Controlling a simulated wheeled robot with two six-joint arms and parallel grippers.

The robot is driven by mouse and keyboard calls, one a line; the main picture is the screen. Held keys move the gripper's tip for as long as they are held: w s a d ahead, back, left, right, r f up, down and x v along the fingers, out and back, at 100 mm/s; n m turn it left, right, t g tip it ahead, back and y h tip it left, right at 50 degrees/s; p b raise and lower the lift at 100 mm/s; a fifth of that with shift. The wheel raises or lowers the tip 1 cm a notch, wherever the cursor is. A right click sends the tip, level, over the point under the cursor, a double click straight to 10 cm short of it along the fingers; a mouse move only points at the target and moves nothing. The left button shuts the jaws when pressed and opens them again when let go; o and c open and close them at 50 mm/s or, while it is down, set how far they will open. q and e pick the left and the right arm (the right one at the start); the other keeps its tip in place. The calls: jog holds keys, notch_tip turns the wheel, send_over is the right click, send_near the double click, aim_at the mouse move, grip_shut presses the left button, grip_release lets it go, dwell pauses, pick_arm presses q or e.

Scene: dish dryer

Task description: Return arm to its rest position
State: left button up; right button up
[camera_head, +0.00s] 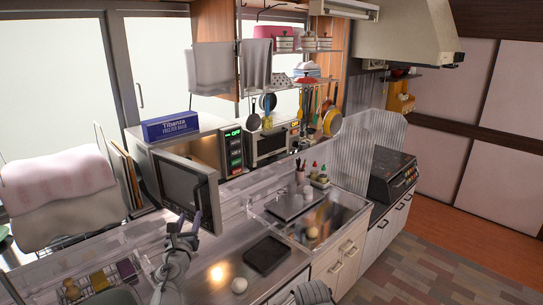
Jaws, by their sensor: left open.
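My left gripper (184,232) is at the lower left of the middle, its arm rising from the bottom edge. Its jaws are open, with nothing seen between them. It is in front of the lower edge of a grey framed panel (184,184); I cannot tell whether they touch. The steel counter (212,262) lies below and to the right of the gripper. My right gripper is not seen.
A white round item (239,285) and a black flat tray (266,254) lie on the counter. The sink (338,214) is to the right. A microwave (212,150) is behind the panel.

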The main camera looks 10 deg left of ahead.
pick_arm(q)
jog(key=s+d+f+n+g+y, duration=0.1)
jog(key=s+d+f+n+g, duration=0.4)
jog(key=f+n, duration=0.5)
jog(key=s+d+f+n+g+y, duration=0.1)
jog(key=s+d+f+n+g, duration=0.2)
jog(key=d+f+n+g, duration=0.7)
jog(key=s+d+f+n+g+h, duration=0.2)
jog(key=s+d+n+g+h, duration=0.1)
jog(key=s+d+n, duration=0.5)
jog(key=s+d+h, duration=0.1)
jog(key=s+d, duration=0.2)
jog(key=s, duration=0.4)
jog(key=shift+n, duration=0.3)
